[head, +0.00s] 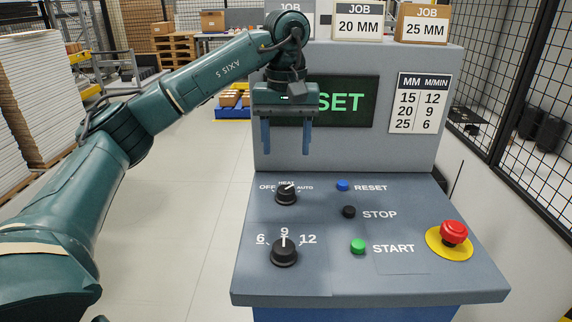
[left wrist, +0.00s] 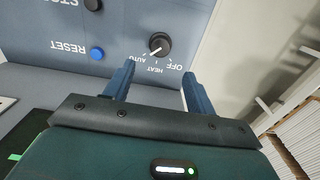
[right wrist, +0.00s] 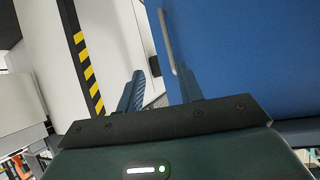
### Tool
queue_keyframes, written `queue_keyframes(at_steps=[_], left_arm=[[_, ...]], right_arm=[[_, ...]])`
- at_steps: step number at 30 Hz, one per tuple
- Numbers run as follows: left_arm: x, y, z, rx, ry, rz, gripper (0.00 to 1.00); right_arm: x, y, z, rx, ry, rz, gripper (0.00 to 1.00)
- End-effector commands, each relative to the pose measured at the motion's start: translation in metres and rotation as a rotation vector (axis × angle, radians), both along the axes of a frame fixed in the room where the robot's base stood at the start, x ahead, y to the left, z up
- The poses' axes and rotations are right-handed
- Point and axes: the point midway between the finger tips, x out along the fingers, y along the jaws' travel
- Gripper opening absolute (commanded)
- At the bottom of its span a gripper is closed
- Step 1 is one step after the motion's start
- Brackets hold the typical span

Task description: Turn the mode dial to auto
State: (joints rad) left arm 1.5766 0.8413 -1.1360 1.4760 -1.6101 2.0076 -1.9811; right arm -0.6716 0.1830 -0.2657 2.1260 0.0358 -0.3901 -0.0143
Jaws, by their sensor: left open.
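The mode dial (head: 286,196) is a black round knob with a white pointer line, on the upper left of the sloping grey panel. OFF, HEAT and AUTO are printed around it. In the left wrist view the dial (left wrist: 159,43) has its pointer slanting toward the AUTO side. My left gripper (head: 286,150) is open and empty, fingers pointing down, above and behind the dial without touching it. My right gripper (right wrist: 158,78) is open and empty beside a blue surface; it is not in the head view.
A second black dial (head: 284,251) marked 6, 9, 12 sits below. Blue RESET (head: 343,186), black STOP (head: 349,212) and green START (head: 358,246) buttons are to the right, with a red emergency button (head: 454,233). The display (head: 345,102) is partly hidden behind my left gripper.

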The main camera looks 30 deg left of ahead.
Motion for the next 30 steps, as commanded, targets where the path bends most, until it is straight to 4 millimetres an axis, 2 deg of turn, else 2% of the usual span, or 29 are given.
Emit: queue_keyframes(at_steps=[1,3,7,12,30], left_arm=[[0.0,0.0,0.013,0.001,-0.004,0.0,0.56],[0.0,0.0,0.023,0.001,-0.003,0.0,0.56],[0.0,0.0,0.032,0.001,-0.001,0.0,0.56],[0.0,0.0,0.034,0.0,0.0,-0.001,0.56],[0.0,0.0,0.034,0.0,0.0,-0.001,0.56]], right_arm=[[0.0,0.0,0.005,-0.005,-0.002,0.001,0.36],[0.0,-0.001,0.008,-0.008,-0.001,0.001,0.36],[-0.002,-0.002,0.004,-0.012,0.011,-0.001,0.36],[-0.003,-0.004,-0.002,-0.019,0.024,-0.004,0.36],[0.002,-0.003,0.003,-0.009,0.009,-0.011,0.36]])
